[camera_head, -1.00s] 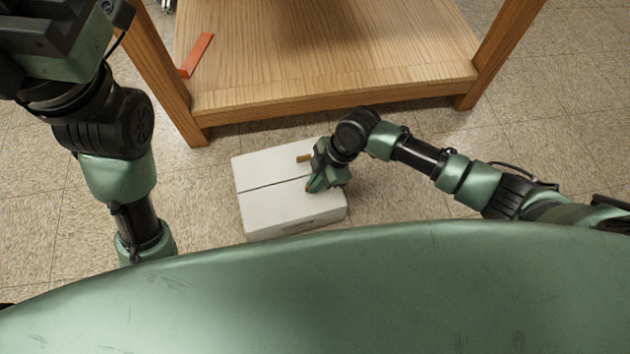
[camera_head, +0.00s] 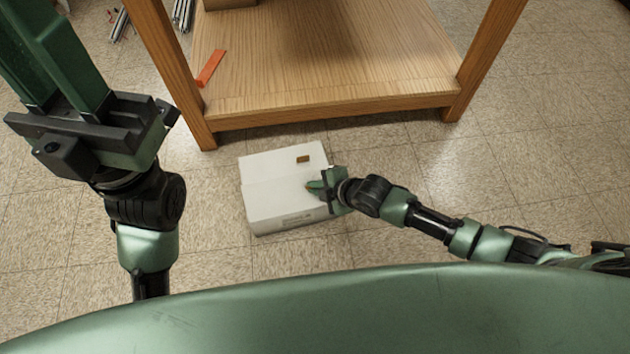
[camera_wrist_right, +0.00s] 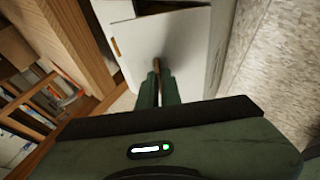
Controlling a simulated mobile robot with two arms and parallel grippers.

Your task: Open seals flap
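A white box (camera_head: 270,215) sits on the floor in front of the wooden table. Its top has two flaps. A small brown tab (camera_head: 303,159) lies on the far part; in the right wrist view a brown tab (camera_wrist_right: 115,47) shows near the flap's edge. My right gripper (camera_head: 314,188) is at the box's right side, over the top. In the right wrist view its fingers (camera_wrist_right: 158,75) are close together on another brown tab (camera_wrist_right: 157,64). The flap (camera_wrist_right: 175,45) looks raised there, with a dark gap behind it. My left gripper (camera_head: 48,45) is open and empty, away from the box.
The wooden table (camera_head: 330,103) stands behind the box, its legs on either side. An orange strip (camera_head: 210,67) lies on its lower shelf. Metal bars (camera_head: 183,14) lie beyond it at the top left. The tiled floor around the box is clear.

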